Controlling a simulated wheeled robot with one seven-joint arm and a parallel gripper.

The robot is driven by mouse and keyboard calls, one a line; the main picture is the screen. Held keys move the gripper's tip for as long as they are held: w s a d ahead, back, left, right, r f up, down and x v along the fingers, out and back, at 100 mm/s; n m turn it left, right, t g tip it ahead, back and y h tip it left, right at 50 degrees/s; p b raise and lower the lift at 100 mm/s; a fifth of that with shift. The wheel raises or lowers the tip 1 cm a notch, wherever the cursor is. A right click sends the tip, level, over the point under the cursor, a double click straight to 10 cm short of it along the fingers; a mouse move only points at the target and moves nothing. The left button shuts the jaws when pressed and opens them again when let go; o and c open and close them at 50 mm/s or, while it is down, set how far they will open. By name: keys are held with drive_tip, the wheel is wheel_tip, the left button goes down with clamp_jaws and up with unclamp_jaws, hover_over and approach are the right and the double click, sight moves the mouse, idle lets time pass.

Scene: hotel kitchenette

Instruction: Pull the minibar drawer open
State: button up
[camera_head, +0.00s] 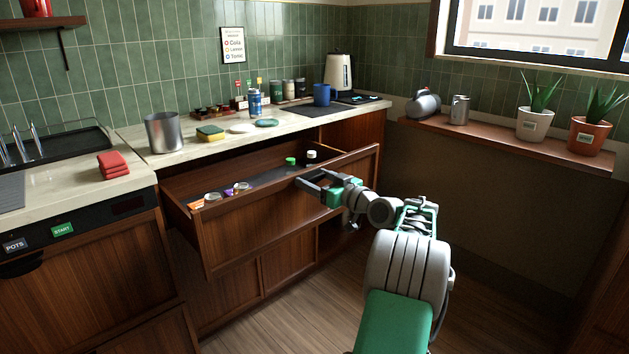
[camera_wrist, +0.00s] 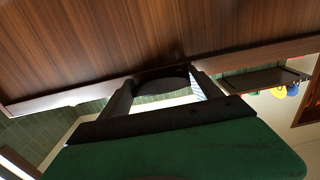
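The minibar drawer (camera_head: 243,223) is a wide wooden drawer under the counter. It stands well out from the cabinet, with its inside showing. Its wooden front also fills the top of the wrist view (camera_wrist: 110,45). My gripper (camera_head: 307,183) is at the upper edge of the drawer front, right of its middle. In the wrist view the two dark fingers (camera_wrist: 162,82) reach the front, spread to either side of a dark, curved handle (camera_wrist: 162,74), and seem to press on its ends. The fingers hide part of the handle in the head view.
Capped bottles and jars (camera_head: 290,161) stand in the drawer. The counter (camera_head: 190,151) above holds a metal pot (camera_head: 164,132), a sponge, a blue can and a kettle (camera_head: 338,72). Potted plants stand on the sill at right. The floor (camera_head: 300,320) before the cabinet is clear.

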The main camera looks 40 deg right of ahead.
drive_tip(key=shift+o, duration=1)
drive_tip(key=s+p, duration=0.1)
drive_tip(key=s, duration=0.6)
drive_tip(key=shift+s, duration=0.4)
